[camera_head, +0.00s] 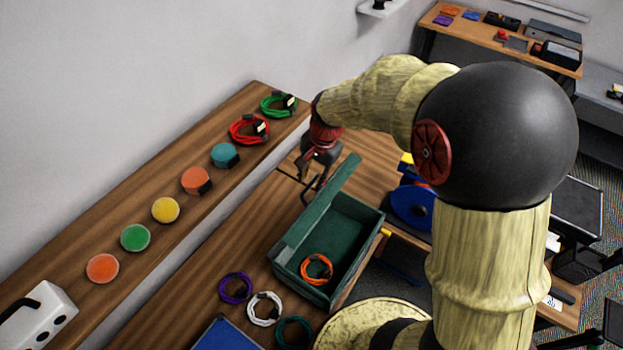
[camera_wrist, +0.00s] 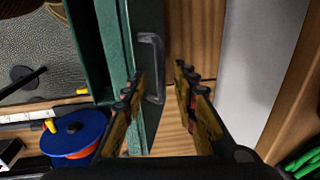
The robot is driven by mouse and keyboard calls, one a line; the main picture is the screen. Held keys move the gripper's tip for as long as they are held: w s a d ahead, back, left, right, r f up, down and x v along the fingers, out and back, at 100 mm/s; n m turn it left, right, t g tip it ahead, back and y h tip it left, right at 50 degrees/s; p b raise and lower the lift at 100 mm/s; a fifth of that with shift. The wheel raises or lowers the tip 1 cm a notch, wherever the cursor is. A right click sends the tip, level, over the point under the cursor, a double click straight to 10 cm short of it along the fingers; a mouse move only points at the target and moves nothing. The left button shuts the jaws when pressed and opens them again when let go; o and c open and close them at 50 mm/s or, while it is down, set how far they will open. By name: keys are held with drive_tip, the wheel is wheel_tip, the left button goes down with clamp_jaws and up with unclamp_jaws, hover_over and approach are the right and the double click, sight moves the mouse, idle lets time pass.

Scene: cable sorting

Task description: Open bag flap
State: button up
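A green box-like bag (camera_head: 374,219) stands on the wooden table in the head view, with an orange cable (camera_head: 316,268) coiled inside. Its narrow green flap (camera_head: 316,211) stands raised along the left side, and the inside is exposed. A grey handle (camera_wrist: 153,68) is fixed to the flap's outer face in the wrist view. My gripper (camera_head: 305,173) is at the far end of the flap. In the wrist view my gripper (camera_wrist: 160,78) is open, its fingers apart on either side of the handle. Whether a finger touches the handle or flap is unclear.
A wooden shelf (camera_head: 215,138) along the wall holds coloured discs and cables. A blue spool (camera_wrist: 74,133) is beside the bag. Bare table lies between bag and shelf.

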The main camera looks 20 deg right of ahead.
drive_tip(key=shift+w+f, duration=0.2)
drive_tip(key=shift+f, duration=0.65)
drive_tip(key=shift+s+a, duration=0.1)
drive_tip(key=shift+c, duration=1.3)
drive_tip(key=c, duration=0.4)
clamp_jaws()
